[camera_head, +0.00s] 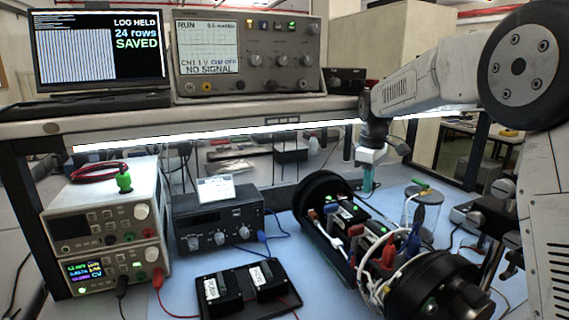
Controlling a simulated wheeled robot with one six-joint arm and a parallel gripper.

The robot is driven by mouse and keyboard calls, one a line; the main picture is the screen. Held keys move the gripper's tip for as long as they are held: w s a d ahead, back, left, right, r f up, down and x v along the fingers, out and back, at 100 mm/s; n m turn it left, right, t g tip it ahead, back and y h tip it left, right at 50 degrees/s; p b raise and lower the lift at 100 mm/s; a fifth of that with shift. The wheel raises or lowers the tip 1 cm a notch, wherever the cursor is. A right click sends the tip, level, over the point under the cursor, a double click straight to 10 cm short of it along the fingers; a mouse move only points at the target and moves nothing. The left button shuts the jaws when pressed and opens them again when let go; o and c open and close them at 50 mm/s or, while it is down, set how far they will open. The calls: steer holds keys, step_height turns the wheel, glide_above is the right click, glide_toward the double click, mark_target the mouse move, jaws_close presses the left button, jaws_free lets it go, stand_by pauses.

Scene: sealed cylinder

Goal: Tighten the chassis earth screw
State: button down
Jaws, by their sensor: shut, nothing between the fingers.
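My gripper (367,187) hangs pointing down from the arm, under the shelf edge. Its narrow teal tip looks closed, with nothing seen held in it. It is above and behind the opened cylinder chassis, right of the chassis's far black end ring (312,188). The chassis runs from that ring to a near black end cap (425,290). Between them are circuit parts with green lights, white cables, red clips (389,256) and blue clips (415,240). I cannot make out the chassis earth screw or a screwdriver. I cannot tell whether the gripper touches anything.
A shelf (200,122) overhangs the bench, carrying a laptop (85,55) and an oscilloscope (248,55). Power supplies (105,235), a black radio-like unit (218,222) and a black tray (285,308) stand left. A clear jar (422,215) stands right of the chassis.

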steer(key=shift+f, duration=2.8)
steer(key=shift+a, duration=0.2)
steer(key=shift+s+a, duration=0.15)
steer(key=shift+s, duration=0.15)
steer(key=shift+s+a+r, duration=0.1)
steer(key=shift+s+a, duration=0.15)
steer(key=shift+s, duration=0.05)
steer(key=shift+s+a, duration=0.15)
steer(key=shift+a, duration=0.1)
steer(key=shift+s, duration=0.15)
steer(key=shift+s, duration=0.15)
steer(key=shift+d+r, duration=0.2)
steer(key=shift+r, duration=0.05)
steer(key=shift+s+r, duration=0.1)
steer(key=shift+r, duration=2.6)
